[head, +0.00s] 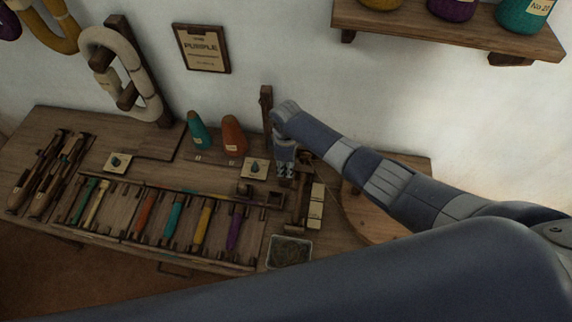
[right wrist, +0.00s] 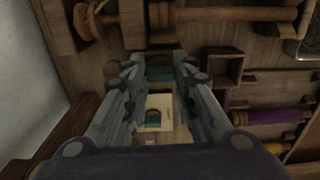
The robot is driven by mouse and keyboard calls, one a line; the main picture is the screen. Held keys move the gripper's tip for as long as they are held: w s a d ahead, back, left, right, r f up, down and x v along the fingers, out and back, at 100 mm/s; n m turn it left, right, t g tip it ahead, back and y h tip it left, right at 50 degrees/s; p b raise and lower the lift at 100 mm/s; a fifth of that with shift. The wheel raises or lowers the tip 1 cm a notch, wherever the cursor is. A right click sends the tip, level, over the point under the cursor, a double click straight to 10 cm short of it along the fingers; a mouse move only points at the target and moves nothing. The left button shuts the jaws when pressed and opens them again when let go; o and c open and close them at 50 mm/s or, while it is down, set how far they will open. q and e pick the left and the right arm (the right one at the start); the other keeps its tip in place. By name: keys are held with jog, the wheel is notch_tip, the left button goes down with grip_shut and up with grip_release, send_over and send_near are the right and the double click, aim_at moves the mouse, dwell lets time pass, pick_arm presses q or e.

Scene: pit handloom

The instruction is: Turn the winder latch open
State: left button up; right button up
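My right gripper (head: 285,176) points down at the back of the bench, beside an upright wooden post (head: 266,108). In the right wrist view its two fingers (right wrist: 162,62) are apart, with bench boards and a small teal patch visible between them. A wooden part with a round spindle and pegs (right wrist: 88,22), perhaps the winder, lies just beyond the fingertips and apart from them. In the head view dark wooden parts (head: 305,157) show beside the gripper, partly hidden by it. I cannot pick out the latch for certain. My left gripper is out of view.
A pale card with a teal mark (head: 256,168) lies left of the gripper; a small open wooden box (right wrist: 222,72) is close to the fingers. Teal (head: 198,130) and orange (head: 233,136) cones stand behind. A rack of coloured bobbins (head: 173,217) fills the front.

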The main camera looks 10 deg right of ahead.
jog(key=shift+o, duration=1.1)
notch_tip(320, 180, up, 12)
